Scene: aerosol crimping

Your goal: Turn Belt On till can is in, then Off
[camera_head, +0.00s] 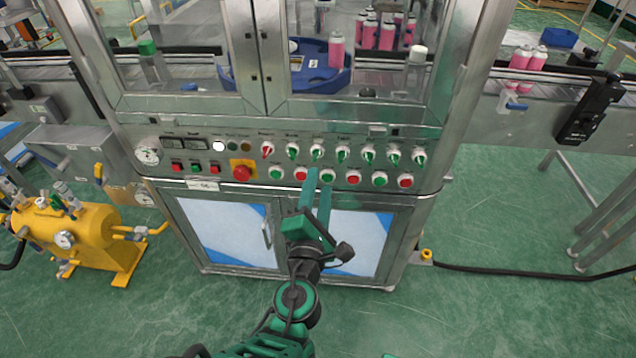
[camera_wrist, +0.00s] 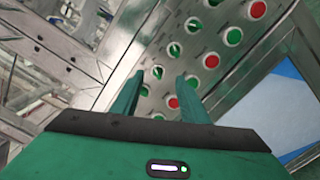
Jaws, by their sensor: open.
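My gripper (camera_head: 319,181) is open and empty, with its two fingers reaching up to the lower button row on the control panel (camera_head: 215,158). The fingertips are near a red button (camera_head: 301,174) and a green button (camera_head: 327,177); contact cannot be told. In the wrist view, my gripper (camera_wrist: 160,78) points at the same rows of buttons and knobs. Several selector knobs (camera_head: 342,153) form the upper row. The labels are too small to read, so the belt control cannot be told. Pink cans (camera_head: 525,62) stand on the right conveyor (camera_head: 545,105); more cans (camera_head: 380,32) are behind the glass.
A blue rotary table (camera_head: 325,82) sits inside the machine. A red emergency button (camera_head: 242,172) on a yellow plate is left of the gripper. A yellow tank (camera_head: 85,235) stands at left.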

